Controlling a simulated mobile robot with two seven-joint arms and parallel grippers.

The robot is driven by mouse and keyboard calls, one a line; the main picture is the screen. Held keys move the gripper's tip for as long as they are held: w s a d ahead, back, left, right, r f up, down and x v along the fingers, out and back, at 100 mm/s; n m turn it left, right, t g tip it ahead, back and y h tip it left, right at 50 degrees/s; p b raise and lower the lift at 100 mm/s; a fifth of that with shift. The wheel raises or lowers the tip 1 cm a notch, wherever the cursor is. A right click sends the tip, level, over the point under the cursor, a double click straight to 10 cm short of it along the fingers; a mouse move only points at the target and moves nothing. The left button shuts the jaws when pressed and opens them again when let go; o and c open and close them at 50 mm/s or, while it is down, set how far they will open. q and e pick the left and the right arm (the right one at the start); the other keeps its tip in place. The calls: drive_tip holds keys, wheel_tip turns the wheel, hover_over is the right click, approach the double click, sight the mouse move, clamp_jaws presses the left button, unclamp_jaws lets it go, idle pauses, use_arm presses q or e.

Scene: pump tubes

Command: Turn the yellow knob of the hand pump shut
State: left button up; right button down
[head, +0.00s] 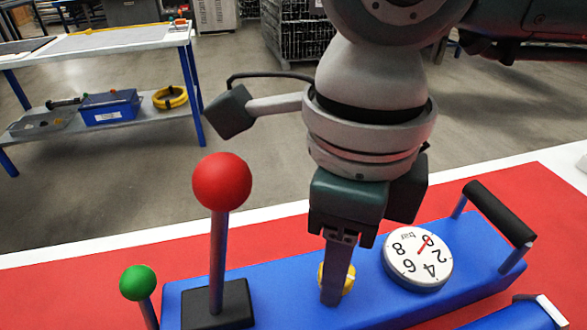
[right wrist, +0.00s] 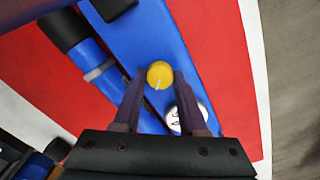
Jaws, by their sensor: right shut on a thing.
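The hand pump has a blue body (head: 385,300), which also shows in the right wrist view (right wrist: 150,35). The small yellow knob (head: 349,284) sits on its top, partly hidden by a finger in the head view. In the right wrist view the round knob (right wrist: 159,74) has a pale mark toward its lower edge. My right gripper (head: 338,290) points down from above, shut on the knob, with a finger on each side. The fingers also show in the right wrist view (right wrist: 160,95). My left gripper is not in view.
A round gauge (head: 418,266), its red needle near 0, stands right of the knob. A red-ball lever (head: 221,183) and a green ball (head: 138,282) rise at left, a black carry handle (head: 498,214) at right. The red mat (head: 70,290) is free at left.

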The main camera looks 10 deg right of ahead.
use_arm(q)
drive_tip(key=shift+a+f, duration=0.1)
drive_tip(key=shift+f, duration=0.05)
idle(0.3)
use_arm(e)
drive_tip(key=shift+c, duration=2.2)
unclamp_jaws()
drive_tip(key=shift+r, duration=0.3)
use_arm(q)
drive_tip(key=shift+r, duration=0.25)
use_arm(e)
wheel_tip(320, 180, up, 10)
drive_tip(key=shift+f, duration=0.25)
